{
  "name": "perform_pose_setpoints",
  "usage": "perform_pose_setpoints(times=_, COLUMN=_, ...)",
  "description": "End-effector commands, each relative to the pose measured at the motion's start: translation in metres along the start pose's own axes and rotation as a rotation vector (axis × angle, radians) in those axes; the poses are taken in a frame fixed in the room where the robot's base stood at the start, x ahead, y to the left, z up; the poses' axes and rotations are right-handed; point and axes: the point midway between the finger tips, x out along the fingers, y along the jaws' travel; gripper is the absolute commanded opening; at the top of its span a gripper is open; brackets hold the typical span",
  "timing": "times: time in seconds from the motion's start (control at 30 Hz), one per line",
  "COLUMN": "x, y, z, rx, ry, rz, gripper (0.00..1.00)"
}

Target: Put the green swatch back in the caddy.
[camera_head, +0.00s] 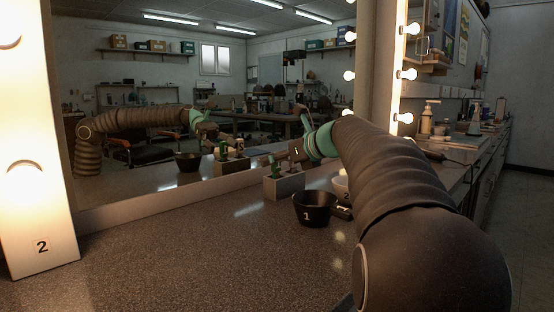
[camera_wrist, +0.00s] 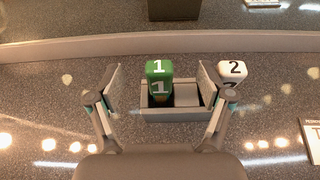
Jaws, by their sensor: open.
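The green swatch (camera_wrist: 159,73), marked 1, stands over the left part of the grey caddy (camera_head: 287,188) in the wrist view, and green also shows above the caddy in the head view. How deep it sits is hard to tell. The caddy's front wall (camera_wrist: 172,115) and a pale right compartment show below it in the wrist view. My gripper (camera_wrist: 160,80) is open, its fingers to either side of the green swatch with visible gaps. A white block (camera_wrist: 232,71) marked 2 shows just right of my right finger; its base is partly hidden.
The mirror (camera_head: 150,130) behind reflects my arm and the caddy. A printed card (camera_wrist: 313,142) lies at right. The counter's front left is clear.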

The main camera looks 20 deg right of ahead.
Motion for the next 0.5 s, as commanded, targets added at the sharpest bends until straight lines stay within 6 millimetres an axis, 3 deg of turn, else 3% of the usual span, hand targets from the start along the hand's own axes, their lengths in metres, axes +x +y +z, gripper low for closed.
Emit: perform_pose_setpoints(times=0.5, x=-0.027, y=0.000, z=0.001, rx=0.000, ry=0.000, rz=0.000, gripper=0.79)
